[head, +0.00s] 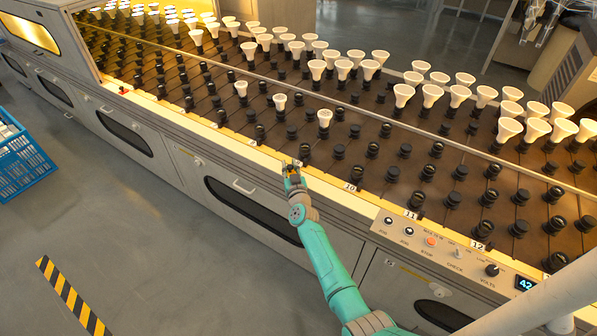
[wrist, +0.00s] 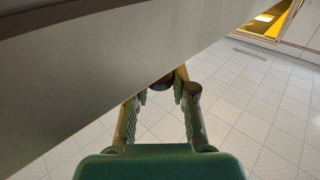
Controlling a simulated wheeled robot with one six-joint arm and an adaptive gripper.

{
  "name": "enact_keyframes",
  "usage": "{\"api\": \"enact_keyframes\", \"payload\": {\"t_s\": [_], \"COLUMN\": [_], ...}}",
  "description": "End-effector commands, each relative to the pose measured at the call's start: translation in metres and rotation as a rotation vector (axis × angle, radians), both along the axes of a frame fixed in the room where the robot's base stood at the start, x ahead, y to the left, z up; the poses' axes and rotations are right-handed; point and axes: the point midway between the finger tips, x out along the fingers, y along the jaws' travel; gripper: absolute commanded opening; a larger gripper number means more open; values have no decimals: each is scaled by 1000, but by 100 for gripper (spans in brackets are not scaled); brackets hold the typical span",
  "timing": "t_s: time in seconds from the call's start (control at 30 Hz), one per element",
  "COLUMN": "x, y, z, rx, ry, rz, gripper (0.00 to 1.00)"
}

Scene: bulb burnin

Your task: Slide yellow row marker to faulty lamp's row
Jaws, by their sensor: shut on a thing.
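My gripper (head: 291,167) is at the front rail of the lamp rack, left of the row label 10 (head: 351,187). In the wrist view my gripper (wrist: 170,88) has its fingertips closed around a small piece, mostly hidden. A yellowish-tan bit (wrist: 181,73) shows between the fingertips; I take it to be the yellow row marker. White lamps (head: 324,117) stand in dark sockets (head: 372,149) across the rack. I cannot tell from these frames which lamp is faulty.
A control panel (head: 450,258) with buttons, a knob and a lit display (head: 525,283) sits on the front edge at right. Labels 11 (head: 411,215) and 12 (head: 478,245) follow along the rail. A blue crate (head: 22,158) stands on the floor at left. The floor before the rack is mostly clear.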

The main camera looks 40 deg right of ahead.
Motion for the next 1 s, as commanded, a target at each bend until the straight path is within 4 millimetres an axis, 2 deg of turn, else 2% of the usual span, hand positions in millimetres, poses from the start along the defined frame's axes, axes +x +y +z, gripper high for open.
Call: {"api": "enact_keyframes", "payload": {"t_s": [0.33, 0.37, 0.4, 0.43, 0.77, 1.0], "x": [2, 2, 2, 2, 1, -19], "y": [1, 1, 1, 1, 1, 10], "z": [0, 0, 0, 0, 0, -1], "rx": [0, 0, 0, 0, 0, 1], "ry": [1, 1, 1, 1, 1, 0], "rz": [-1, -1, -1, -1, -1, -1], "gripper": [0, 32, 42, 48, 48, 48]}}
